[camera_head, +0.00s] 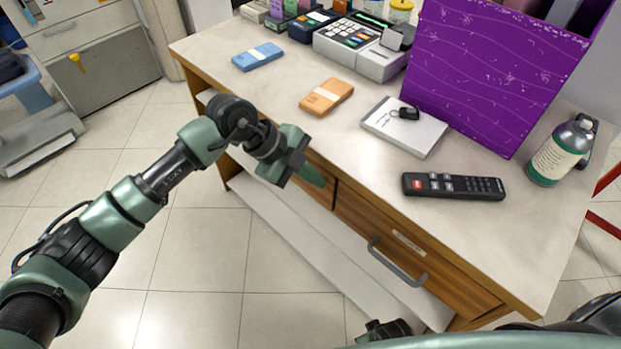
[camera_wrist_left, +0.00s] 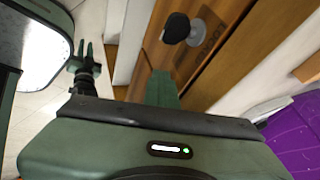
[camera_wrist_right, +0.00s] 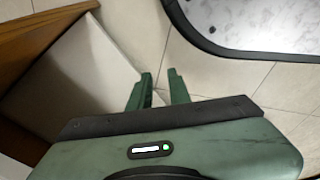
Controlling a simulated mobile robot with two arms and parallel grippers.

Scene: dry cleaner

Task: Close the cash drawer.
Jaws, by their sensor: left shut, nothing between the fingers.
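The wooden drawer front (camera_head: 430,268) under the counter has a grey bar handle (camera_head: 397,262) and a small label plate (camera_head: 408,243). It looks about flush with the counter front, with no clear gap. A second wooden front lies to its left, partly hidden by my left gripper (camera_head: 318,176). My left gripper is shut and empty, with its fingers close to the wood; contact cannot be told. In the left wrist view its fingers (camera_wrist_left: 161,88) point at the wooden front, with a label (camera_wrist_left: 214,45) nearby. My right gripper (camera_wrist_right: 160,88) is open and empty, low over the floor beside the counter.
On the countertop are a cash register (camera_head: 350,38), a purple box (camera_head: 490,75), a remote (camera_head: 453,186), a bottle (camera_head: 560,153), a notepad with a key (camera_head: 405,128) and banknote bundles (camera_head: 327,96). A white lower shelf (camera_head: 300,225) runs below.

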